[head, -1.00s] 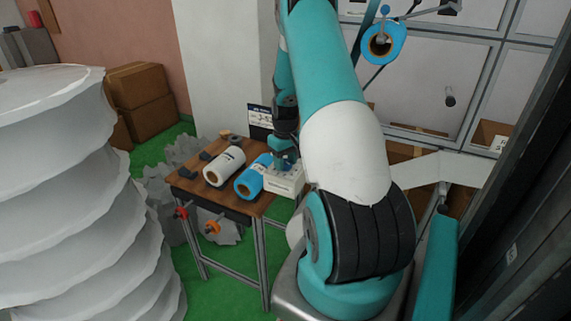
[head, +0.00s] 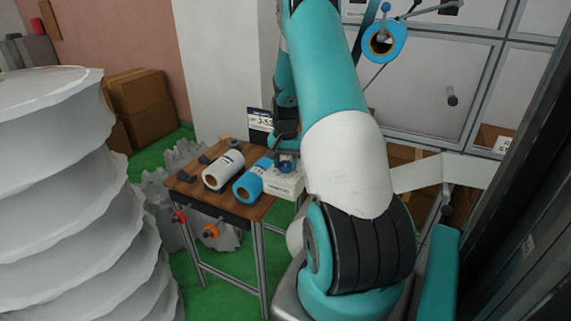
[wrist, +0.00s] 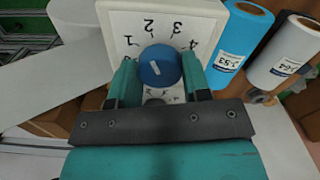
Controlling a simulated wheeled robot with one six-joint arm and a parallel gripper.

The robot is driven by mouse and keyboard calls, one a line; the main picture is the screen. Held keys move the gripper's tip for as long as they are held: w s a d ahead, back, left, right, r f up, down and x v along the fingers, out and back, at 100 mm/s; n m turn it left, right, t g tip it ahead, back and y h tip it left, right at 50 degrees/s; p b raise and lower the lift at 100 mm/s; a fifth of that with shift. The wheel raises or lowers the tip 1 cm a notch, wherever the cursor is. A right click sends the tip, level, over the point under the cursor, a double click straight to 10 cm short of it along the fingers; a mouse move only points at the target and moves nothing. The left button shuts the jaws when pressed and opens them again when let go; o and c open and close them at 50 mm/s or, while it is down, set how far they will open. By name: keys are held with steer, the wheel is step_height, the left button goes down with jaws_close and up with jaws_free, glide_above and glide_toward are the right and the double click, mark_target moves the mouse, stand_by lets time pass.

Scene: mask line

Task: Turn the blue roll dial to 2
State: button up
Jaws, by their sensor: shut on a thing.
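The blue roll dial (wrist: 163,78) is a round knob with a short white mark, on the face of a white box (wrist: 205,22). The numbers 1 to 4 are printed in an arc around it. The mark slants, its upper end leaning left, roughly toward the side of the 1 and 2; I cannot tell the exact setting. My gripper (wrist: 158,64) has one teal finger on each side of the knob and is shut on it. In the head view my gripper (head: 287,158) is over the white box (head: 283,185) at the table's right end.
A blue roll (head: 250,183) and a white roll (head: 222,170) lie on the wooden table (head: 190,188), left of the box. A small sign (head: 260,120) stands behind. A large white ribbed object (head: 70,200) fills the left.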

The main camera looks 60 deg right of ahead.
mark_target(286, 163)
steer(key=shift+m, duration=0.5)
steer(key=shift+d+r, duration=0.1)
steer(key=o, duration=0.9)
step_height(286, 163, up, 17)
steer(key=b, duration=0.3)
steer(key=shift+r, duration=0.15)
